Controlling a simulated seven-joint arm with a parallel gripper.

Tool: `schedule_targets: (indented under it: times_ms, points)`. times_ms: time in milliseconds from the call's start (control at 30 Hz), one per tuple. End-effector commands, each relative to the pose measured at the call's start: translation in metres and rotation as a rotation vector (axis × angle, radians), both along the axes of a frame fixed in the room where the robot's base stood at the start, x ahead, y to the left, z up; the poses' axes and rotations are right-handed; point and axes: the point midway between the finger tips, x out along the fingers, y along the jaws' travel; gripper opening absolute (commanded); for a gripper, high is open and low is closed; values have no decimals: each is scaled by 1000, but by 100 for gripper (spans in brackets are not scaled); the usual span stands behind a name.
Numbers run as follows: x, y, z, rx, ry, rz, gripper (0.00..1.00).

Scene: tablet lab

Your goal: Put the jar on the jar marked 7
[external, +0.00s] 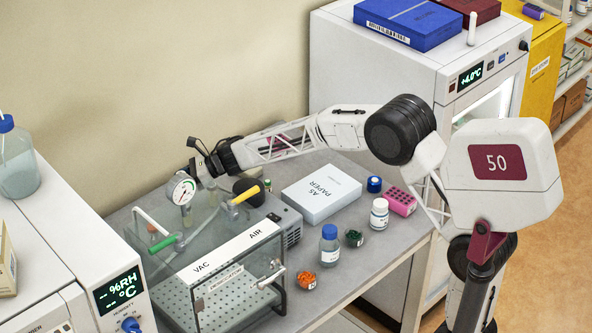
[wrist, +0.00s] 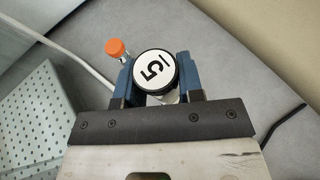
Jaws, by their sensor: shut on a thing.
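My gripper (wrist: 157,82) is shut on a jar (wrist: 155,70) in the wrist view. The jar has a round lid with a black rim and a white top marked with an underlined 5. One blue finger is on each side of it. In the external view my gripper (external: 203,170) is at the back left, behind the glass chamber and its gauge, and the held jar is hard to make out there. I cannot make out a jar marked 7 in either view; the lid tops are too small to read in the external view.
A clear vacuum chamber (external: 215,255) with a gauge (external: 181,190) stands in front of my gripper. An orange cap (wrist: 116,47) is close beside the held jar. A paper box (external: 321,193), a white jar (external: 379,216) and a blue-capped bottle (external: 329,246) stand to the right.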

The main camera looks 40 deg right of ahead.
Motion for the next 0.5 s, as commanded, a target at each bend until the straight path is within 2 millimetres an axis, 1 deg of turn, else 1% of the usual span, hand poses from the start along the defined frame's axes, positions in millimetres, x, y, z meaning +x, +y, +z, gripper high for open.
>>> schedule_targets:
  times_ms: [300, 400, 500]
  points:
    - [0, 0, -29, 0, 2, 1, 7]
    - [0, 0, -36, 1, 1, 0, 7]
    - [0, 0, -37, 1, 1, 0, 7]
